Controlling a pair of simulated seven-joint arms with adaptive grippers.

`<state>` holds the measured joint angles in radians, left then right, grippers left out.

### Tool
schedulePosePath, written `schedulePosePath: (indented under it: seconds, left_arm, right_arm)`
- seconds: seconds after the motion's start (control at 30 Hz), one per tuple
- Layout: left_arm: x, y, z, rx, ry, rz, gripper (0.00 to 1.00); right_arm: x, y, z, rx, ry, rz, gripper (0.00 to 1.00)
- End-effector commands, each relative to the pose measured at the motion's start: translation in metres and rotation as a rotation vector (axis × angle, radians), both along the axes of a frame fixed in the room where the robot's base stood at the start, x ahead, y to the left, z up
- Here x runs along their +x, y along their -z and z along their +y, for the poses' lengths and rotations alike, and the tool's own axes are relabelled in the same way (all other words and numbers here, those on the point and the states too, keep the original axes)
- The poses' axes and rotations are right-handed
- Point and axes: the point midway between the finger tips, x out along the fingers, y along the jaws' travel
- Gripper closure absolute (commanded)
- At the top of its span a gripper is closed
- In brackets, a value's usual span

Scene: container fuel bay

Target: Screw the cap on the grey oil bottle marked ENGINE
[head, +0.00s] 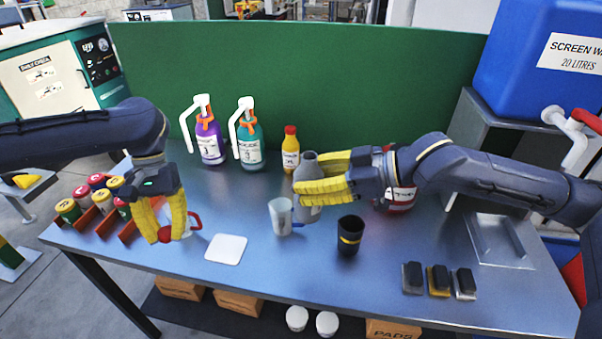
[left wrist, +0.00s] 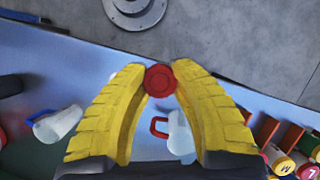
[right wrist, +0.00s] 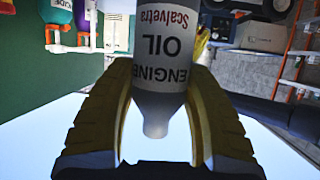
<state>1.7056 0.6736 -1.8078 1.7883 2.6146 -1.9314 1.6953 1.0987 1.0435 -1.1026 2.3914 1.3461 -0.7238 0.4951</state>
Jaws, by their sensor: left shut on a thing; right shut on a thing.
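The grey bottle (head: 309,167) is gripped by my right gripper (head: 298,186), whose yellow fingers close on its sides. It looks upright in the head view, with its open neck at the top. The right wrist view shows its ENGINE OIL label (right wrist: 172,50) and the bare neck (right wrist: 157,127). My left gripper (head: 165,232) points down over the left part of the bench. It is shut on a red cap (left wrist: 160,80), which sits between the fingertips and also shows in the head view (head: 164,235). Cap and bottle are well apart.
A jug with a red handle (left wrist: 180,135) is close to the left gripper. A white pad (head: 226,249), a translucent cup (head: 280,216) and a black cup (head: 349,242) stand near the middle. Purple (head: 209,146), teal (head: 250,153) and yellow (head: 290,156) bottles stand behind. Cans fill a rack at left.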

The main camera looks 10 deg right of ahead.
Motion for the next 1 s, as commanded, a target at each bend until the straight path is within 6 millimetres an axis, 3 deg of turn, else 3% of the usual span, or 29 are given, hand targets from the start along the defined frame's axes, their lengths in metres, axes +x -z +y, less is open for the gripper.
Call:
schedulePosePath:
  seconds: [0.57,0.77,1.0]
  left_arm:
    - [0.003,-0.005,-0.005,0.001,0.046,-0.001,0.88]
    - [0.016,-0.027,-0.031,0.003,0.284,-0.006,0.88]
    - [0.032,-0.072,-0.081,0.005,0.782,-0.006,0.88]
  right_arm:
    - [0.0,0.001,-0.001,0.0,-0.002,0.001,0.97]
    - [0.0,0.001,-0.001,0.001,-0.002,0.0,0.97]
    - [0.0,0.001,-0.001,0.001,-0.002,0.0,0.97]
